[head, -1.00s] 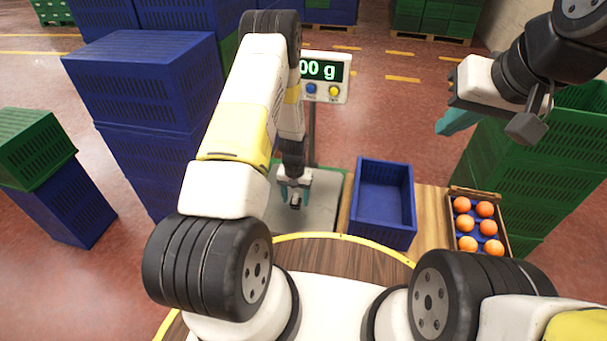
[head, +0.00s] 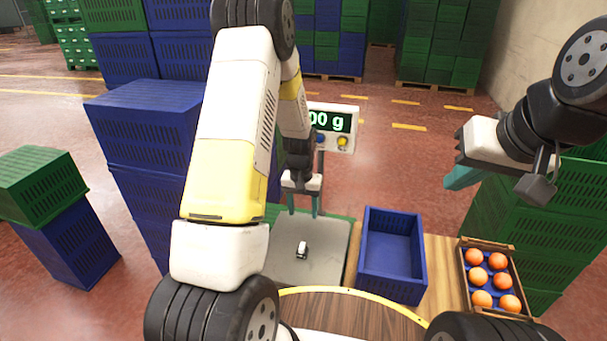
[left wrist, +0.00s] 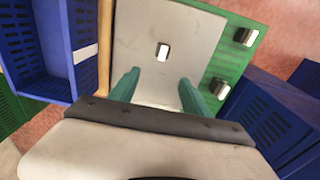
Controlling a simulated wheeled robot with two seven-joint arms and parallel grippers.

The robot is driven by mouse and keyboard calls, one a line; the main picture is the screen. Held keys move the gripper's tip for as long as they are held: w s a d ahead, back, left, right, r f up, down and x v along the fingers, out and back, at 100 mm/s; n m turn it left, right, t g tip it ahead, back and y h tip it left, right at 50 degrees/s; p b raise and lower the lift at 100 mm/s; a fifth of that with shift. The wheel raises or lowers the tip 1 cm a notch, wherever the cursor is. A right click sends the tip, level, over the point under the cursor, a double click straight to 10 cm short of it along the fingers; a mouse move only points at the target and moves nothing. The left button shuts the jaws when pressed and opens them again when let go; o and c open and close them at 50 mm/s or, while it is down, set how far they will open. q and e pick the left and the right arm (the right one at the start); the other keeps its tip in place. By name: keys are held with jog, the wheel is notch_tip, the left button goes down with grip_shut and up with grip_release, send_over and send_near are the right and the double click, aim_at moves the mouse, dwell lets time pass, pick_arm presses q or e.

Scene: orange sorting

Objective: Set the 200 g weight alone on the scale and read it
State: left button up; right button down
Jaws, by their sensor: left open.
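A small metal weight with a pale top (head: 302,249) stands alone on the grey scale plate (head: 330,262). It also shows in the left wrist view (left wrist: 162,52). My left gripper (head: 303,211) is open and empty above and beyond the weight, clear of it. In the left wrist view its teal fingers (left wrist: 158,86) are spread apart. The scale display (head: 331,121) shows "00 g" in green; my left arm hides what stands left of these digits. My right gripper (head: 452,183) hangs at the right, away from the scale; its finger opening cannot be made out.
Two similar weights stand on the green board beside the plate, one farther (left wrist: 246,36) and one nearer (left wrist: 219,88). A blue empty crate (head: 393,282) is right of the scale. A wooden box of oranges (head: 487,243) stands further right. Stacked blue crates (head: 150,160) stand left.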

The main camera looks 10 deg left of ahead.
pick_arm(q)
jog(key=s+d+r+t+h, duration=0.1)
jog(key=s+r, duration=0.3)
jog(key=r, duration=0.7)
jog(key=s+r+t, duration=0.2)
jog(key=s+r, duration=0.1)
jog(key=r, duration=0.8)
jog(key=s+r+t, duration=0.1)
jog(key=s+r, duration=0.4)
jog(key=s, duration=0.3)
jog(key=s+d+r+t+h, duration=0.1)
jog(key=s+r, duration=0.5)
jog(key=s, duration=0.3)
jog(key=shift+r+t, duration=0.15)
jog(key=shift+t, duration=0.15)
